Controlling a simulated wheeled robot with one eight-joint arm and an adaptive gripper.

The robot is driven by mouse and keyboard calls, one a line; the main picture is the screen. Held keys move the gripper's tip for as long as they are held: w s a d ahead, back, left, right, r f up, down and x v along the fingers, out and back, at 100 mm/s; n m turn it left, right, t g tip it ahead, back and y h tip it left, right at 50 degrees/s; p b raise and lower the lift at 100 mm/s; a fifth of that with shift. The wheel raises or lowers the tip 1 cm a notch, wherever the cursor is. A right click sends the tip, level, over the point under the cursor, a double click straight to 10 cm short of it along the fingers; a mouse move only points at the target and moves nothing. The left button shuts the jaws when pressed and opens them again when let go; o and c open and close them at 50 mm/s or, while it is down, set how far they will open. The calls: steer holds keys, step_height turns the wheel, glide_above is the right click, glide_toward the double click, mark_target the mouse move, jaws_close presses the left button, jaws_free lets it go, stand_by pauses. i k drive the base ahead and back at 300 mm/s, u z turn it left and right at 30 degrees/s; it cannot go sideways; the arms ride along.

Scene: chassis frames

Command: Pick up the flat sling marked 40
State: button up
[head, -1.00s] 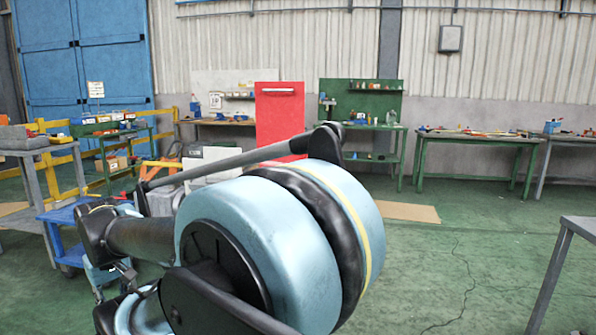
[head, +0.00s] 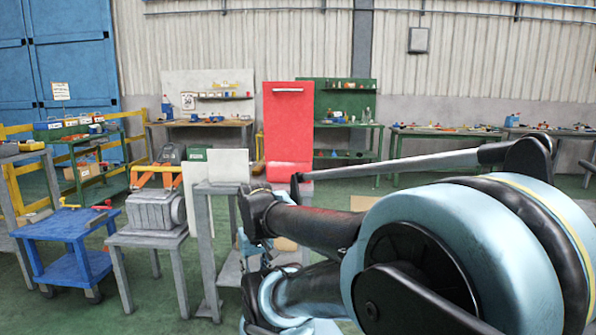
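No flat sling marked 40 can be made out in the head view. A small white card marked with a number (head: 187,102) hangs on the pale back board, too small to read surely. My arm fills the lower right of the view. My gripper's fingers do not show clearly; the arm's end is low in the middle, partly cut off by the frame.
A blue cart (head: 68,228) stands at the left beside the grey machine block (head: 154,213). A grey stand (head: 215,188) with pale panels is right of it. A red cabinet (head: 288,125) and workbenches (head: 440,131) line the wall. Green floor (head: 150,300) shows in front.

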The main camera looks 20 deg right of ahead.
mark_target(258, 169)
steer(key=z, duration=0.4)
steer(key=i, duration=1.1)
steer(key=u, duration=0.5)
steer(key=i, duration=0.7)
steer(key=u, duration=0.7)
